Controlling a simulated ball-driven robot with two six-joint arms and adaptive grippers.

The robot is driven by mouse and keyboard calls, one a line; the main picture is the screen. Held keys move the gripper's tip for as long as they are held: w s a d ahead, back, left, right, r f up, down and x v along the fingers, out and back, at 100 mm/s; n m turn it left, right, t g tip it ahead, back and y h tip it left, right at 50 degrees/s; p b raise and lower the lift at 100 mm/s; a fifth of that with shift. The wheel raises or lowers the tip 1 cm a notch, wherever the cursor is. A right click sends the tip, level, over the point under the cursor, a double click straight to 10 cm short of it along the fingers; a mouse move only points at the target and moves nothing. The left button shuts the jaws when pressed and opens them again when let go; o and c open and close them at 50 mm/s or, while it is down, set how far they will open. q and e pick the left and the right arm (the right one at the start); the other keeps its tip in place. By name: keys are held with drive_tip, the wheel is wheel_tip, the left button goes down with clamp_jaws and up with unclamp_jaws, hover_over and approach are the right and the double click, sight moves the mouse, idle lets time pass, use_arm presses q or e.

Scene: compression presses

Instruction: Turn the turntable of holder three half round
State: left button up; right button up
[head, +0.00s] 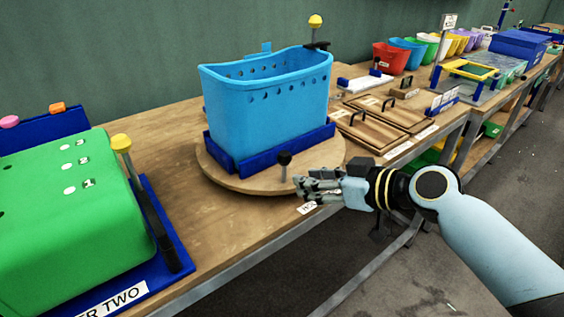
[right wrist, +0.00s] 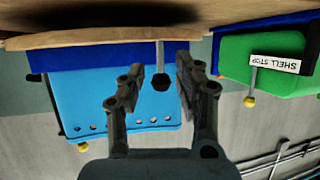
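The turntable (head: 240,184) is a round wooden disc on the bench. It carries a dark blue holder (head: 252,152) with a light blue perforated tub (head: 268,105) in it. A dark-knobbed peg (head: 285,160) stands up at the disc's front edge. My right gripper (head: 302,184) is at the front rim, close to this peg. In the right wrist view, upside down, the peg's knob (right wrist: 160,82) appears between the two open fingers (right wrist: 158,78), with gaps on both sides. Whether it lies fully between them in depth is unclear. My left gripper is out of view.
A green shell (head: 70,215) on a blue base with a yellow-knobbed lever (head: 121,143) stands at left. Wooden lidded boards (head: 365,130) lie right of the turntable, with coloured tubs (head: 390,58) beyond. A paper label (head: 307,208) is on the bench's front edge.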

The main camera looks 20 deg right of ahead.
sight(284, 167)
drive_tip(key=w+a, duration=0.2)
drive_tip(key=w, duration=0.1)
drive_tip(key=w+a, duration=0.1)
drive_tip(key=w, duration=0.1)
drive_tip(key=shift+w+a, duration=0.15)
drive_tip(key=shift+w+a+f, duration=0.25)
drive_tip(key=shift+w, duration=0.2)
clamp_jaws()
